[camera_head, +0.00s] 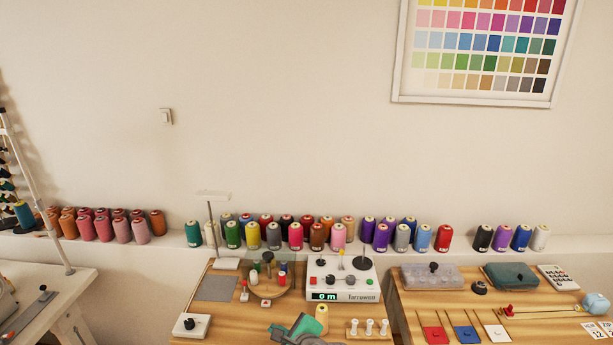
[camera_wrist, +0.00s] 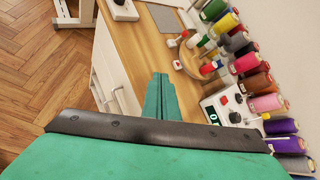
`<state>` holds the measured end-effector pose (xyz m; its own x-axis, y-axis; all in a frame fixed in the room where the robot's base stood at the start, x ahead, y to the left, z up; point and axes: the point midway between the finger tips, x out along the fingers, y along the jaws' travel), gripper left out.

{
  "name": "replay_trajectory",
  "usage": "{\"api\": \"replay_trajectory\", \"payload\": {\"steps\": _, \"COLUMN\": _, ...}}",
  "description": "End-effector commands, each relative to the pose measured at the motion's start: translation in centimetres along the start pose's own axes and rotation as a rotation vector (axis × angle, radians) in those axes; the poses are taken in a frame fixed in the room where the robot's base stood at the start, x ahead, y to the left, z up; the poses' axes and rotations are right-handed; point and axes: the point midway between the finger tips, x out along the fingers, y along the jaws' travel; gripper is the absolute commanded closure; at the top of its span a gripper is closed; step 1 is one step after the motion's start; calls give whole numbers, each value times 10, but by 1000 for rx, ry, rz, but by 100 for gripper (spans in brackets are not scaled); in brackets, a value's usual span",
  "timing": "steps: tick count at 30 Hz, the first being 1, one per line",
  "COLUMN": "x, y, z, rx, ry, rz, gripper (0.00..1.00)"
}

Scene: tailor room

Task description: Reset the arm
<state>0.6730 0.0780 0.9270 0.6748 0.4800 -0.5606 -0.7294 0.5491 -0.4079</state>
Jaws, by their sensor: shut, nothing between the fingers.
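My gripper (camera_wrist: 160,82) shows in the wrist view with its two green fingers together and nothing between them. It is over the wooden bench (camera_wrist: 150,50), near the bench's drawer side. In the head view my green gripper (camera_head: 297,328) is at the bottom edge, partly cut off, in front of the white winding machine (camera_head: 343,294).
Many thread cones (camera_head: 295,237) line the ledge along the wall. A white box with a black knob (camera_head: 191,325) is at left. A second bench (camera_head: 440,305) is at right. Open wooden floor (camera_wrist: 40,65) lies left in the wrist view.

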Motion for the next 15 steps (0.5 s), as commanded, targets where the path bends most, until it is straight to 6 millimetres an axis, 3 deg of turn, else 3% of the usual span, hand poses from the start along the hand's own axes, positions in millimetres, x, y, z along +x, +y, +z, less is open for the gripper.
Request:
{"api": "replay_trajectory", "payload": {"steps": 8, "x": 0, "y": 42, "z": -67, "rx": -221, "ry": 66, "rz": -100, "gripper": 100}}
{"api": "replay_trajectory", "payload": {"steps": 15, "x": -18, "y": 89, "z": -125, "rx": -500, "ry": 162, "rz": -191, "gripper": 100}}
